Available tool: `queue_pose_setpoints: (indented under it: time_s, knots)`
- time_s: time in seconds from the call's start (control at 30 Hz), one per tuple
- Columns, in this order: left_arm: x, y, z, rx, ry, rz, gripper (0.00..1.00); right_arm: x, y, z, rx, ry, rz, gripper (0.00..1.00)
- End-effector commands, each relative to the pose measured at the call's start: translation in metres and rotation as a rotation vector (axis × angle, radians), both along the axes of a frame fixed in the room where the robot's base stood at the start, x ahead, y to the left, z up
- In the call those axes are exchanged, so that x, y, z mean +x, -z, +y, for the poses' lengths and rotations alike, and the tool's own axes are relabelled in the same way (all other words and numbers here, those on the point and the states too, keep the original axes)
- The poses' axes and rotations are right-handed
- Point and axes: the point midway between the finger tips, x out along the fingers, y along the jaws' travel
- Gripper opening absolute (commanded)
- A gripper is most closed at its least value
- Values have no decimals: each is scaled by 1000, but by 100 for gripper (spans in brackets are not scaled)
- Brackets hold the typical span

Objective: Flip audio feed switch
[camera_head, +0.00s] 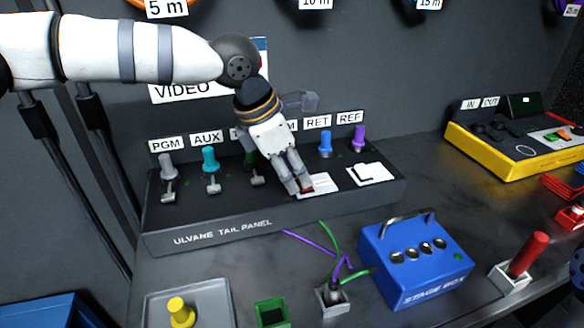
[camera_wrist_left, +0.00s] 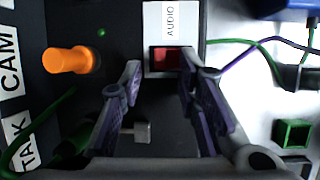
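The audio switch (camera_wrist_left: 166,58) is a red rocker in a dark frame on a white plate labelled AUDIO (camera_wrist_left: 171,22), seen in the left wrist view. In the head view, its white plate (camera_head: 321,184) lies on the sloped tail panel (camera_head: 225,226), with a bit of red showing beside my fingertips. My left gripper (camera_head: 299,188) reaches down over the panel to this switch. In the wrist view its two fingers (camera_wrist_left: 160,66) are apart, with the red rocker between and just beyond the tips. Contact cannot be told. My right gripper is not in view.
Coloured connectors, such as the teal one (camera_head: 209,158), and metal levers (camera_head: 212,185) line the panel. A blue stage box (camera_head: 414,262) stands in front, and a yellow-edged console (camera_head: 500,155) at right.

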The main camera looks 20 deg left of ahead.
Motion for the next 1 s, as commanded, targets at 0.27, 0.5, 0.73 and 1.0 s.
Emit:
queue_pose_setpoints:
  time_s: [0.27,0.5,0.73,1.0]
  knots:
    - [-14,-54,15,-2,-1,-7,30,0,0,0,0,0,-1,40]
    - [-30,-101,29,-1,0,-2,30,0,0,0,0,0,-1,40]
    - [-34,-110,32,0,0,1,30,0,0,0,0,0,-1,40]
    - [-33,-110,32,0,0,1,30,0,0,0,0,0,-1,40]
